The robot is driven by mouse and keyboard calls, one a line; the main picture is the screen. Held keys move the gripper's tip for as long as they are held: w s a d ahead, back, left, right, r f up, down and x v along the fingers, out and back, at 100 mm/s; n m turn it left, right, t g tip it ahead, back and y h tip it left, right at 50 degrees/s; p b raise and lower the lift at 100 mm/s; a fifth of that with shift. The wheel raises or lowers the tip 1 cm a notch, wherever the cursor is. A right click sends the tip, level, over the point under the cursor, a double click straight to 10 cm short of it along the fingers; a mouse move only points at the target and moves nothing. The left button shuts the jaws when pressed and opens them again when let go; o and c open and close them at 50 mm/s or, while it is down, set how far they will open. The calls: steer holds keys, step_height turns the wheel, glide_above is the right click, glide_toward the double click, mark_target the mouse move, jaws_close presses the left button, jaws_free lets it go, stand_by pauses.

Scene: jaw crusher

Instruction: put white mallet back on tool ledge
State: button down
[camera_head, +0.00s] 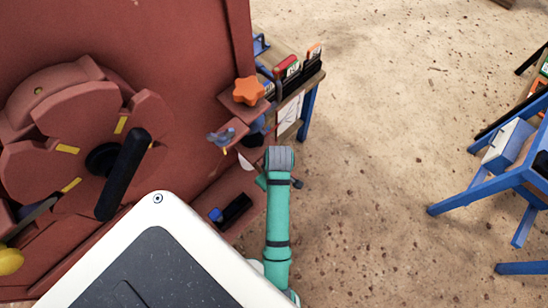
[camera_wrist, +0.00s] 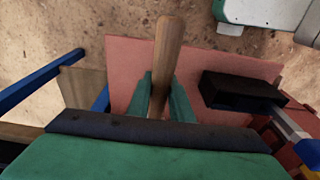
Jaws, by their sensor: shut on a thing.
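My gripper (camera_wrist: 160,92) is shut on a wooden handle, the white mallet (camera_wrist: 168,45), between its two green fingers in the wrist view. The mallet's head does not show there. In the head view my gripper is mostly hidden behind my green arm; a small pale shape left of the arm's end may be part of the mallet. The reddish tool ledge (camera_wrist: 125,62) lies beneath the handle in the wrist view. It also shows left of my arm in the head view (camera_head: 237,183). I cannot tell whether the mallet touches it.
A black block (camera_wrist: 240,90) lies on the ledge, right of the handle. The red crusher (camera_head: 190,60) fills the left. An orange star knob (camera_head: 249,91) stands above the ledge. A workbench (camera_head: 308,85) with blue legs stands behind.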

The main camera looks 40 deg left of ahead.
steer(key=shift+w+a+f, duration=0.15)
steer(key=shift+w+f, duration=0.45)
steer(key=shift+f, duration=0.1)
steer(key=shift+w+a+f, duration=0.1)
steer(key=shift+w+f, duration=0.5)
steer(key=shift+f, duration=1.55)
steer(key=c, duration=1.6)
jaws_free()
steer(key=shift+f, duration=0.1)
steer(key=shift+s, duration=0.1)
steer(key=r, duration=0.5)
steer(key=d+r, duration=0.1)
steer(key=r, duration=0.1)
steer(key=shift+d+r, duration=0.1)
steer(key=shift+r, duration=0.25)
